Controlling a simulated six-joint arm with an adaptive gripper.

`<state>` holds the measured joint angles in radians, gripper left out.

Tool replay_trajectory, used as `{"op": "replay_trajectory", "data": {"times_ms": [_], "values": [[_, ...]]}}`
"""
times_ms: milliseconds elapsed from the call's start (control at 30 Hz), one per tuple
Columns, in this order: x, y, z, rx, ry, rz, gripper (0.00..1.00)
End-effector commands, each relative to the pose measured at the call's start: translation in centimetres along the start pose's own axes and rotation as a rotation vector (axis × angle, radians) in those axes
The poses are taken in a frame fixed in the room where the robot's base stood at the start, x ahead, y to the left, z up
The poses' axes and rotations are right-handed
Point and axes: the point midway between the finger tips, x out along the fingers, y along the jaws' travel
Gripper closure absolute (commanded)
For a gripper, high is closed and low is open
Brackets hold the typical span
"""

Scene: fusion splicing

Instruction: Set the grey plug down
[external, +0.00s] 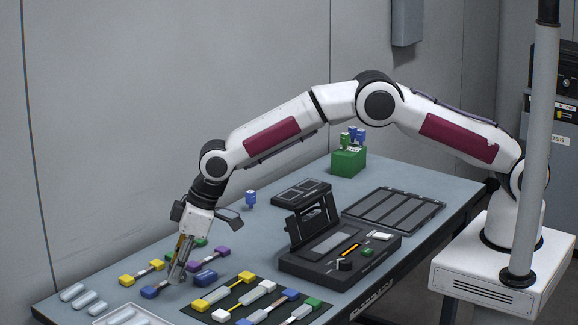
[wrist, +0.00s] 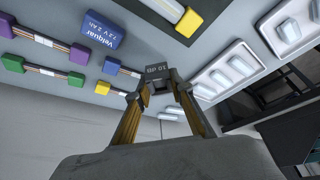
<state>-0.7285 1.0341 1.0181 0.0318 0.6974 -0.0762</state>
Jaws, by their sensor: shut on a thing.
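The grey plug (wrist: 157,70), marked "BP 01", sits between the fingertips of my gripper (wrist: 161,86) in the wrist view. My gripper is shut on it. A short striped cable seems to run from it to a blue plug (wrist: 111,66); that blue plug also shows in the external view (external: 150,292), lying on the bench. In the external view my gripper (external: 178,274) is low over the front left of the bench. The grey plug is mostly hidden by the fingers there, and I cannot tell whether it touches the bench.
Cables with yellow (external: 127,280), green and purple (external: 222,251) plugs lie close by. A blue battery (external: 206,278) lies just right of my gripper. A dark mat (external: 262,305) with cables and a black splicer (external: 318,265) stand further right. A white tray is at the front.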

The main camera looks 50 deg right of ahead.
Motion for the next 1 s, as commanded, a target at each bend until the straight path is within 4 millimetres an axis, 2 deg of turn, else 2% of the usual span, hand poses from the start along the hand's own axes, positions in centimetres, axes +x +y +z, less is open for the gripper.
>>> {"op": "replay_trajectory", "data": {"times_ms": [267, 633, 1000], "values": [[0.2, 0.0, 0.1, 0.000, 0.000, 0.000, 0.93], [3.2, 0.0, 1.4, 0.000, 0.000, 0.000, 0.93], [3.5, 0.0, 1.4, 0.000, 0.000, 0.000, 0.93]]}}
